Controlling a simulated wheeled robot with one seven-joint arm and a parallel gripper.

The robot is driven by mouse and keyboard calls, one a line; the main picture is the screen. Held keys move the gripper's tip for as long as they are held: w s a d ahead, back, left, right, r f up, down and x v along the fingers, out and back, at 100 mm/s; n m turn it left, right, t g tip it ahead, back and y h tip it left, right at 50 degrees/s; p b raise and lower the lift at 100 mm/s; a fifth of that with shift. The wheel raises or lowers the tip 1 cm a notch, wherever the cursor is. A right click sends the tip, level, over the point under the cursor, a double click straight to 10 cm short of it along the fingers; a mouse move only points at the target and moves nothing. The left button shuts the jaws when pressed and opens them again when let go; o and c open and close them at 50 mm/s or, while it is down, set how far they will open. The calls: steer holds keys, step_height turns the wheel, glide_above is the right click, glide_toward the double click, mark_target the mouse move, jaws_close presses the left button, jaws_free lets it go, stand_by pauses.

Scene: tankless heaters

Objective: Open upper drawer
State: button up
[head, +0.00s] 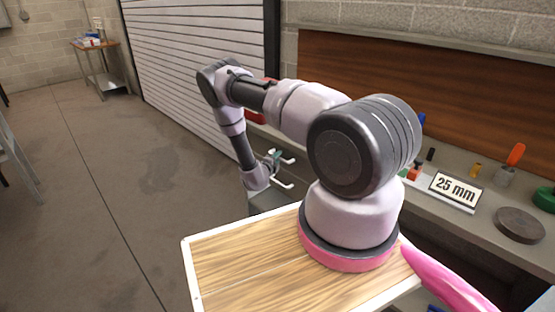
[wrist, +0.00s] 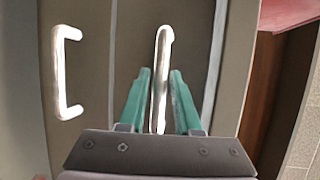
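The grey drawer unit under the bench shows two pale bar handles. In the wrist view the picture is turned, with the bench top side at the right, so the upper drawer's handle (wrist: 161,80) is the middle one. The lower handle (wrist: 61,75) is at the left. My gripper (wrist: 160,76) has its two teal fingers apart, one on each side of the upper handle, with a narrow gap on both sides. In the head view my gripper (head: 273,157) is beside the upper handle (head: 285,156), partly hidden by my wrist; the lower handle (head: 283,184) is below. The upper drawer looks closed.
The grey bench (head: 470,215) runs along the wall with a "25 mm" sign (head: 455,189), a dark round disc (head: 520,225) and small tools. A white roller door (head: 195,70) stands behind my arm.

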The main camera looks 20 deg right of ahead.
jaws_close()
stand_by(1.4)
